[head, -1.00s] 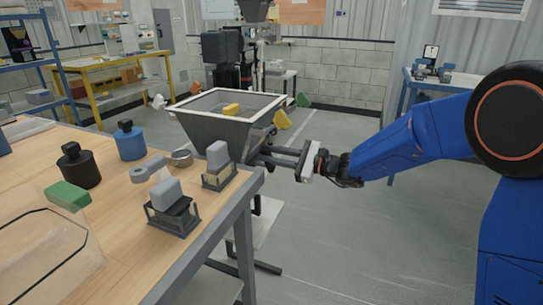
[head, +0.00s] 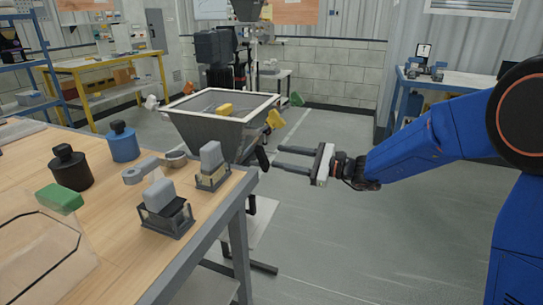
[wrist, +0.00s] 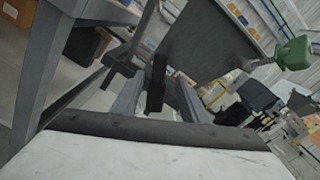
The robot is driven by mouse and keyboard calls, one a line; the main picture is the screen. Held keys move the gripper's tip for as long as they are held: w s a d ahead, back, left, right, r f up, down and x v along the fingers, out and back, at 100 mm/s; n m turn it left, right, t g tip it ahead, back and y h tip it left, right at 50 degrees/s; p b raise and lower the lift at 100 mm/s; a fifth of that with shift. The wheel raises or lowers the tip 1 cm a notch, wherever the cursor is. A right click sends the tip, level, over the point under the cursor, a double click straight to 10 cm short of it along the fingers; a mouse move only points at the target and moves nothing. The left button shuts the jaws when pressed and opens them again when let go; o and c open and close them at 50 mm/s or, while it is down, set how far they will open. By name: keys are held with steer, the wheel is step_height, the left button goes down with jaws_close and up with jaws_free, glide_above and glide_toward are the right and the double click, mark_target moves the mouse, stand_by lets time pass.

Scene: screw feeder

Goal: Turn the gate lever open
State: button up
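The grey hopper (head: 212,133) of the feeder stands past the table's corner. A dark lever-like part (head: 262,157) shows beneath its right side; I take it for the gate lever, though its exact angle is unclear. In the wrist view a black upright part (wrist: 157,85), probably the same lever, stands ahead of my gripper's body, below the hopper wall (wrist: 212,42). My gripper (head: 278,159) is open and empty, its two dark fingers pointing left at the lever. A small gap seems to separate the fingertips from it.
The wooden table (head: 110,180) is at left, with bottles, a green block (head: 60,199) and small holders near its edge. A yellow piece (head: 276,118) and a green piece (head: 297,99) stick out by the hopper. Floor to the right is clear.

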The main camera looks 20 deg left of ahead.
steer(key=d, duration=1.1)
steer(key=shift+s, duration=0.45)
steer(key=shift+d, duration=0.1)
